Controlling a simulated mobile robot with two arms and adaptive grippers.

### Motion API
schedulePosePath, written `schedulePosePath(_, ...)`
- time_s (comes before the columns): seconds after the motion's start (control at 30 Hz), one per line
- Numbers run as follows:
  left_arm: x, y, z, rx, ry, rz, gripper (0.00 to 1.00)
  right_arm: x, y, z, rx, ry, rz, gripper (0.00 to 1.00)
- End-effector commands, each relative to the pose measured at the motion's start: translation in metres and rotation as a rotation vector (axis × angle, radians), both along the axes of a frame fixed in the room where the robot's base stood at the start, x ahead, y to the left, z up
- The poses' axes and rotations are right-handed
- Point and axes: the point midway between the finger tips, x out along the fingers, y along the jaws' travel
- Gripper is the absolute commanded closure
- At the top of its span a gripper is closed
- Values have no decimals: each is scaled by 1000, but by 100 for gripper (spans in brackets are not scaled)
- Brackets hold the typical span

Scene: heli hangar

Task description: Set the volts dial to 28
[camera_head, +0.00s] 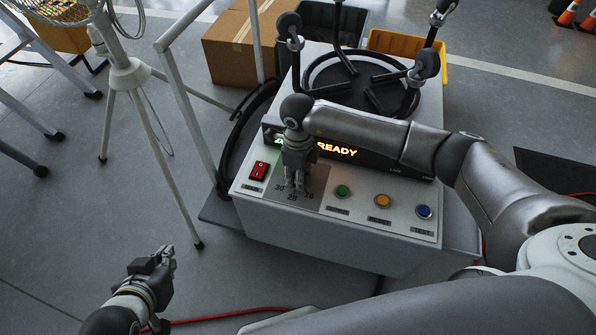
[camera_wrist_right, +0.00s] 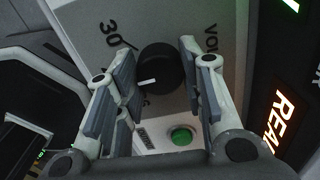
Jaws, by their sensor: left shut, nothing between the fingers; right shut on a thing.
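The volts dial (camera_wrist_right: 160,68) is a round black knob with a white pointer line, on the light front panel of the power unit (camera_head: 340,250). In the right wrist view the pointer aims left, below the "30" mark; the number in its line is hidden by a finger. My right gripper (camera_head: 298,184) is over the dial and hides it in the head view. Its fingers (camera_wrist_right: 160,95) are on either side of the knob, shut on it. The marks 30, 28 and 26 show below the gripper. My left gripper (camera_head: 165,268) is shut and empty, low at the left, away from the panel.
A red switch (camera_head: 258,170) is left of the dial. Green (camera_head: 342,191), orange (camera_head: 383,201) and blue (camera_head: 424,211) buttons are to its right. A lit display (camera_head: 337,150) reads "READY". A tripod stand (camera_head: 128,75) and a cardboard box (camera_head: 233,45) stand behind.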

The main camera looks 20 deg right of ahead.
Motion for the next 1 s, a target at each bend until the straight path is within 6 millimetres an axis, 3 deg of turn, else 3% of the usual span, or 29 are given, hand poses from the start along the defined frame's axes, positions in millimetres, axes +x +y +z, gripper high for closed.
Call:
schedulePosePath(0.53,-5,2,-3,6,27,3,100,1,-1,0,-2,-1,-25,87)
schedulePosePath(0.57,-5,2,-3,6,27,3,100,1,-1,0,-2,-1,-25,60)
schedulePosePath(0.7,-5,2,-3,5,27,2,100,0,-1,0,-1,-1,-25,42)
schedulePosePath(1.0,-4,2,-3,5,24,3,100,0,0,0,-1,-1,-24,41)
